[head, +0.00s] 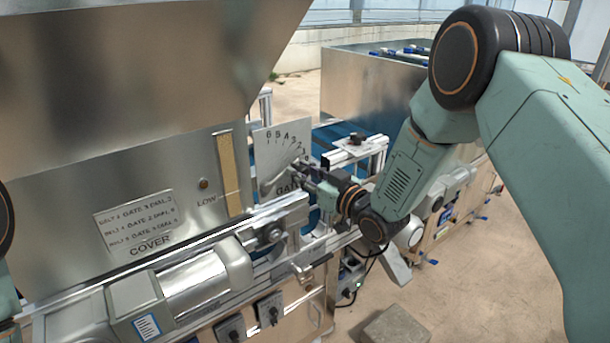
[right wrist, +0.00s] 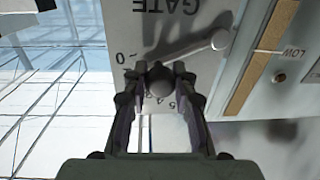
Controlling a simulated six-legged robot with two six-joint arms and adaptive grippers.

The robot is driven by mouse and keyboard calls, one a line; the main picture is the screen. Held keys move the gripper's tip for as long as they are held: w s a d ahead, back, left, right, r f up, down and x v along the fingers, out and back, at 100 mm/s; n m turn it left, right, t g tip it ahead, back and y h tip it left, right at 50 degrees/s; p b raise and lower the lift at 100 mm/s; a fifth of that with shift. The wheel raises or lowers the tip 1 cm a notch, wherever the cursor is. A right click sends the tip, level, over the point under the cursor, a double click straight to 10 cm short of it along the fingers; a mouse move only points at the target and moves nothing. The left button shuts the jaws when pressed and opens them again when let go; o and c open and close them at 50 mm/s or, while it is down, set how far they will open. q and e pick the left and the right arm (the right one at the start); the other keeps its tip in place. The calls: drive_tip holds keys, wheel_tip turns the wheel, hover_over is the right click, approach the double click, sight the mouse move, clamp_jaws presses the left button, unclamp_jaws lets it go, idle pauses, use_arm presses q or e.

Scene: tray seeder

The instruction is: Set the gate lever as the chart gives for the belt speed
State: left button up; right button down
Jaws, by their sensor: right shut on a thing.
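The gate lever (right wrist: 190,49) is a pale arm on the white gate plate (head: 268,150), with a pivot at one end and a dark round knob (right wrist: 160,80) at the other. My right gripper (head: 303,172) is shut on this knob; its fingers sit on both sides of the knob in the right wrist view (right wrist: 159,80). The knob lies along the number arc, past the 0 and 1 marks; the numbers behind it are hidden. The chart (head: 135,217) on the hopper has lines pairing belt, gate and another setting, too small to read surely. My left gripper is out of view.
A yellow strip gauge (head: 230,175) marked LOW is beside the plate. Two dark dial boxes (head: 270,308) (head: 231,329) sit on the lower front; their settings are unreadable. A metal rail and cylinder cover (head: 195,285) run below the hopper. A grey block (head: 396,328) lies on the floor.

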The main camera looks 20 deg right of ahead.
drive_tip(key=shift+s+a+r+n, duration=0.1)
drive_tip(key=shift+a+r+n, duration=0.15)
drive_tip(key=shift+n, duration=0.3)
drive_tip(key=shift+s+a+r+n, duration=0.15)
drive_tip(key=shift+r+n, duration=0.2)
drive_tip(key=shift+n, duration=0.2)
drive_tip(key=shift+w, duration=0.1)
drive_tip(key=c, duration=1.1)
unclamp_jaws()
drive_tip(key=shift+o, duration=0.2)
drive_tip(key=shift+s+d, duration=0.3)
drive_tip(key=shift+s, duration=0.15)
drive_tip(key=v, duration=1.1)
drive_tip(key=shift+s+a, duration=0.1)
